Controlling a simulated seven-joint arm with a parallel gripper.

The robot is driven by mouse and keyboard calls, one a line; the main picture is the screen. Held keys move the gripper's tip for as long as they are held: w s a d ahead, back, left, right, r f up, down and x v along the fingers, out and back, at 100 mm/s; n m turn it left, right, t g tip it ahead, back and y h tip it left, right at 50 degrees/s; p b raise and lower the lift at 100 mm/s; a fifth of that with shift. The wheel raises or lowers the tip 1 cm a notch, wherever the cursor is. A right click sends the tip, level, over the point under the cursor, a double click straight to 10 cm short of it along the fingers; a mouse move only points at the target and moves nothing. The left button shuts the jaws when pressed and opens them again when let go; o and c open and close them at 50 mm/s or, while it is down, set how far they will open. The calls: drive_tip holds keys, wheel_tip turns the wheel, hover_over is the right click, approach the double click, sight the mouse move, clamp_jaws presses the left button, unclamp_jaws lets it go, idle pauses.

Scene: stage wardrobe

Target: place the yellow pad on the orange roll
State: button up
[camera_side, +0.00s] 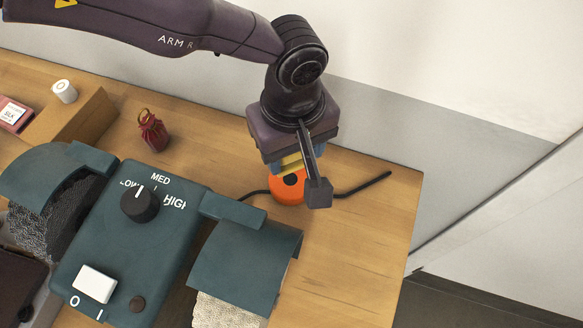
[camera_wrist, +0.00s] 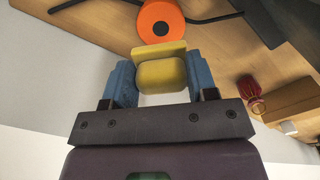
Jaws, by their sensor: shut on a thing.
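The yellow pad (camera_wrist: 162,73) is held between the two blue fingers of my gripper (camera_wrist: 160,84) in the wrist view. The orange roll (camera_side: 287,189) with a dark centre lies on the table just below the pad and is partly hidden by a finger. In the wrist view the orange roll (camera_wrist: 160,22) is beyond the pad. I cannot tell whether pad and roll touch in the side view.
A teal machine (camera_side: 140,240) with a knob and switch stands at left front. A dark cable (camera_side: 362,186) runs by the roll. A red pouch (camera_side: 153,132) and a wooden block (camera_side: 82,122) stand further left. The table's right part (camera_side: 350,245) is clear.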

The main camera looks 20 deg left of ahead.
sight(293, 183)
drive_tip(key=shift+f, duration=3.2)
drive_tip(key=shift+f, duration=0.1)
drive_tip(key=o, duration=0.9)
wheel_tip(293, 183, up, 12)
drive_tip(key=shift+r, duration=0.15)
